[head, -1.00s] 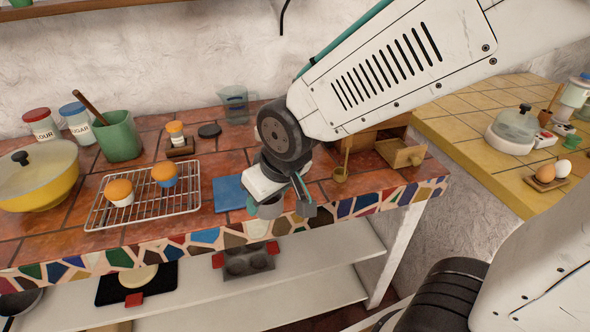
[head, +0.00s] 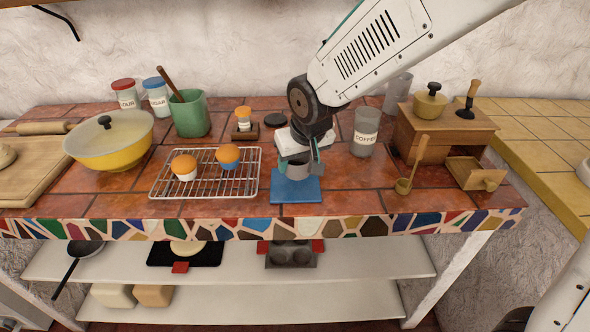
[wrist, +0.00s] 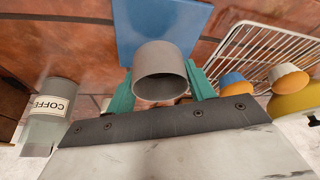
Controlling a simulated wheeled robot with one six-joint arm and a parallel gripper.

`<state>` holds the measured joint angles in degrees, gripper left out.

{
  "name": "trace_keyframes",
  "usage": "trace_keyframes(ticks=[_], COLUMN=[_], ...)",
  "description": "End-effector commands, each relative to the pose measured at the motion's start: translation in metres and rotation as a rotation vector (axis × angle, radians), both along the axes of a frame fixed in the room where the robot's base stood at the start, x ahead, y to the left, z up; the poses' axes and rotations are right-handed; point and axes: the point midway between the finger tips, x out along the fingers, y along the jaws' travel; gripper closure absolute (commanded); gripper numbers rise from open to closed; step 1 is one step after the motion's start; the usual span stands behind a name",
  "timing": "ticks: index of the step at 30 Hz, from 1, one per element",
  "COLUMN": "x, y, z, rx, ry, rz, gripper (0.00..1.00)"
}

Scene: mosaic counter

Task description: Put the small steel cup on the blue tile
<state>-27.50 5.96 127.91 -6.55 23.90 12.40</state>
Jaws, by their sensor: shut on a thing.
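The small steel cup (head: 297,169) is a plain grey cylinder. My gripper (head: 300,165) is shut on it, with a teal finger on each side of the cup (wrist: 160,74) in the wrist view. The blue tile (head: 296,191) lies flat near the front edge of the counter. In the head view the cup overlaps the back part of the tile. In the wrist view the tile (wrist: 160,25) shows beyond the cup. I cannot tell whether the cup touches the tile.
A wire rack (head: 207,184) with two muffins stands just left of the tile. A coffee jar (head: 365,131) and a wooden grinder (head: 436,134) with an open drawer stand to the right. The counter's mosaic edge (head: 260,228) is close in front.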

Motion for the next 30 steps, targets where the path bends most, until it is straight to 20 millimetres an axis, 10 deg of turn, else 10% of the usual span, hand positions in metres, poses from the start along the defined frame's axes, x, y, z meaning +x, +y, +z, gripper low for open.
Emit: trace_keyframes(ticks=[22,23,24,30], x=[0.008,0.008,0.008,0.008], y=[0.005,0.005,0.005,0.005], z=[-0.04,-0.04,-0.039,-0.039], rx=[-0.001,-0.001,-0.001,0.0], ry=[0.001,0.0,0.0,0.0], rz=[-0.001,-0.001,-0.001,-0.001], gripper=[0.69,0.38,0.27,0.25])
